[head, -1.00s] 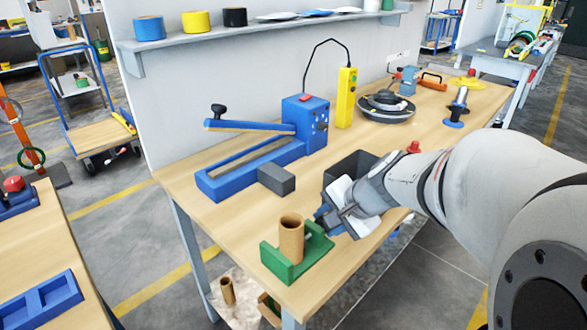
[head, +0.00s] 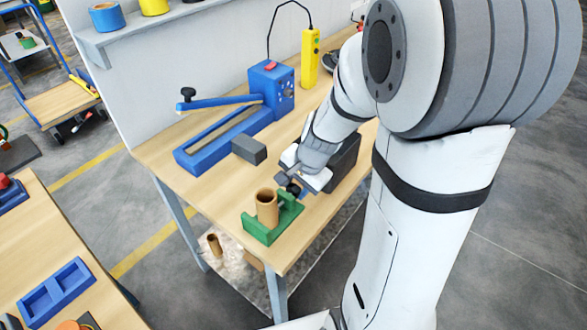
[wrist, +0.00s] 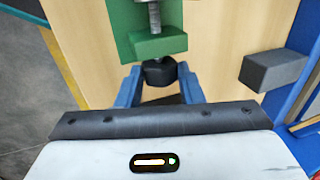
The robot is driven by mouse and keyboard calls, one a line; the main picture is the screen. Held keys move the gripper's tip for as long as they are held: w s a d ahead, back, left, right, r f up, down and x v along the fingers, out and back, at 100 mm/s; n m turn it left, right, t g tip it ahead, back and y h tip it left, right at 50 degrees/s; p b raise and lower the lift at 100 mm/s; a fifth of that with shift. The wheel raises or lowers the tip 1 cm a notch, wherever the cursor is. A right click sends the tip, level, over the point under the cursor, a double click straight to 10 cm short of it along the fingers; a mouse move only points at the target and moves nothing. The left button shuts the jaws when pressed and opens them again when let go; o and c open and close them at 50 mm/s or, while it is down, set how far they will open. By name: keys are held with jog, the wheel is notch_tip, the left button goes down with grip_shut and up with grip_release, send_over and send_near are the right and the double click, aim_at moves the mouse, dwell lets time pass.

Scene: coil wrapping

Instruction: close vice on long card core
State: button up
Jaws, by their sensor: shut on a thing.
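The long card core (head: 267,209) stands upright in the green vice (head: 273,231) near the front corner of the bench. My gripper (head: 292,190) is at the vice's right-hand side, next to its screw end. In the wrist view the gripper's blue fingers (wrist: 158,84) are shut on the black knob (wrist: 160,71) of the vice. The threaded screw (wrist: 154,15) runs through the green block (wrist: 157,45) beyond the knob. The core is not seen in the wrist view, and whether the jaw touches it cannot be told.
A grey block (head: 249,149) lies by the blue sealer (head: 222,140). A dark bin (head: 345,160) stands close behind my gripper. A yellow pendant (head: 310,57) stands at the wall. The bench's front left edge is near the vice.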

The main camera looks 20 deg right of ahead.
dwell(0.3)
jog(key=shift+r+p, duration=0.35)
jog(key=shift+p, duration=0.8)
jog(key=shift+r+g+p, duration=0.1)
jog(key=shift+g+p, duration=0.3)
jog(key=shift+p, duration=0.4)
jog(key=p, duration=0.3)
jog(key=shift+w+a+h, duration=0.1)
jog(key=shift+h, duration=0.3)
jog(key=g+p, duration=0.1)
jog(key=p, duration=0.4)
jog(key=shift+w+a+g+h, duration=0.1)
jog(key=shift+g+h, duration=0.2)
jog(key=shift+h, duration=0.1)
jog(key=p, duration=0.3)
jog(key=shift+w+g, duration=0.1)
jog(key=shift+g, duration=0.2)
jog(key=shift+w+f+h, duration=0.1)
jog(key=shift+f+h, duration=0.2)
jog(key=shift+f, duration=0.1)
